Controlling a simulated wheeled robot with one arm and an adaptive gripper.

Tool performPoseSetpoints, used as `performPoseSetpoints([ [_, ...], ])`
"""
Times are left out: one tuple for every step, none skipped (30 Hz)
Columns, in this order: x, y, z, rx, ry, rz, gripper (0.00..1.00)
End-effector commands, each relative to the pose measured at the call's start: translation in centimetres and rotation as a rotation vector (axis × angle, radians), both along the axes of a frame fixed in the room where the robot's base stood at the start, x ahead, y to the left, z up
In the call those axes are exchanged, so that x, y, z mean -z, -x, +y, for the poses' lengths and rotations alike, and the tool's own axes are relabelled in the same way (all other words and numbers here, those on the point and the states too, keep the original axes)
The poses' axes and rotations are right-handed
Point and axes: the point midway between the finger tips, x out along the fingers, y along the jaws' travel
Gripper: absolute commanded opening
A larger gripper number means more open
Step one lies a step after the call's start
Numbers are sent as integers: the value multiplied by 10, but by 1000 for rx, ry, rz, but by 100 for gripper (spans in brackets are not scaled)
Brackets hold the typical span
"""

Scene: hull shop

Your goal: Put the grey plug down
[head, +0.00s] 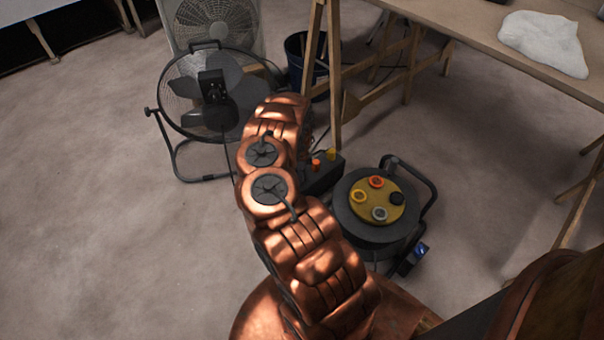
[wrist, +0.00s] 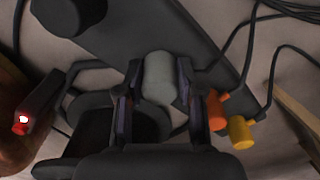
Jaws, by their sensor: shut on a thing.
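In the wrist view my gripper (wrist: 158,84) is shut on the grey plug (wrist: 159,76), a pale rounded body between the two fingers. A long dark block (wrist: 185,38) lies behind it; I cannot tell whether the plug touches it. An orange plug (wrist: 217,110) and a yellow plug (wrist: 242,132) with dark cables are right of the gripper. In the head view my copper arm hides the gripper and grey plug. The orange plug (head: 316,164) and yellow plug (head: 331,154) stand on the dark block (head: 322,178), just right of the arm.
A cable reel (head: 350,226) stands right of the block, its yellow face bearing orange, yellow, grey and black round parts. A fan (head: 212,112) stands behind the arm. A blue bucket (head: 294,66) and trestle table (head: 470,22) are beyond. Floor at left is clear.

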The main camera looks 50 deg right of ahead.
Motion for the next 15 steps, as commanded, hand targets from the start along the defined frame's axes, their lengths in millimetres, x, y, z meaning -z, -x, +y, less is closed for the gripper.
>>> performPoseSetpoints([
  [0, 0, 0, 0, 0, 0, 0],
  [1, 0, 0, 0, 0, 0, 0],
  [2, 0, 0, 0, 0, 0, 0],
  [3, 0, 0, 0, 0, 0, 0],
  [4, 0, 0, 0, 0, 0, 0],
  [5, 0, 0, 0, 0, 0, 0],
  [5, 0, 0, 0, 0, 0, 0],
  [6, 0, 0, 0, 0, 0, 0],
  [7, 0, 0, -1, 0, 0, 0],
  [7, 0, 0, -1, 0, 0, 39],
  [6, 0, 0, -1, 0, 0, 42],
  [6, 0, 0, -1, 0, 0, 46],
  [6, 0, 0, -1, 0, 0, 49],
  [6, 0, 0, -1, 0, 0, 52],
  [6, 0, 0, -1, 0, 0, 57],
])
